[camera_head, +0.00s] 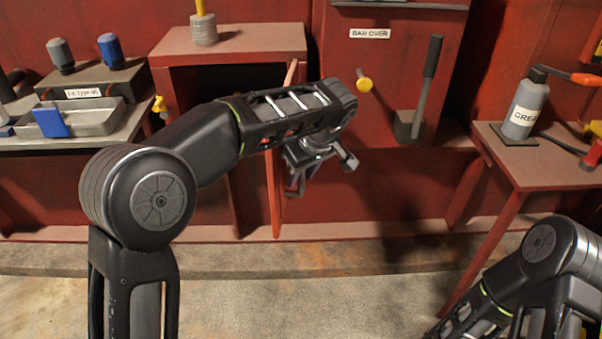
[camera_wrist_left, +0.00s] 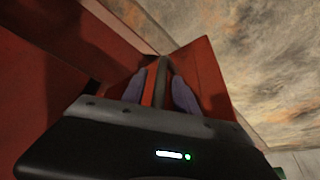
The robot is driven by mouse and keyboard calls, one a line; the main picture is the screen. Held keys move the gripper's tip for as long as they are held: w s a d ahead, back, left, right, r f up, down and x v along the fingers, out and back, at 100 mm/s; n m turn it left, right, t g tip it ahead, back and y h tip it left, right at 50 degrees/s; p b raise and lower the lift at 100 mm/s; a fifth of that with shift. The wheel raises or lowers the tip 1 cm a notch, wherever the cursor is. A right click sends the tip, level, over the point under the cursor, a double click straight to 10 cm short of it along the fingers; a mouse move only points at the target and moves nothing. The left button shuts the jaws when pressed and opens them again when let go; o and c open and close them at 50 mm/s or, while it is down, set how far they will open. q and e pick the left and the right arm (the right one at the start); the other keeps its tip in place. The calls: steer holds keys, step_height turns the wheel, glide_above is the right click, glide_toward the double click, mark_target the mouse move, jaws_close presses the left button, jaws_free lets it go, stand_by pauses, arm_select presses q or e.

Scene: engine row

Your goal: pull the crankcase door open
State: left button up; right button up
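The crankcase door (camera_head: 274,190) is a narrow red panel seen nearly edge-on in the head view. It stands swung out from the engine front, with a dark opening (camera_head: 212,190) to its left. My left gripper (camera_head: 296,182) is at the door's right side, partly hidden under my arm. A red panel (camera_wrist_left: 200,68) lies just beyond the fingers. I cannot tell whether they touch the door. My right gripper is outside the picture.
A left bench (camera_head: 60,141) holds a tray and a blue block. A red shelf (camera_head: 230,38) stands above the opening. A lever (camera_head: 428,85) rises right of my gripper. A right table (camera_head: 530,165) carries a grease bottle (camera_head: 526,105). The floor (camera_head: 290,300) in front is clear.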

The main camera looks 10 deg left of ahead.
arm_select(q)
steer(key=v, duration=0.7)
steer(key=shift+r+p, duration=0.4)
steer(key=shift+s, duration=0.1)
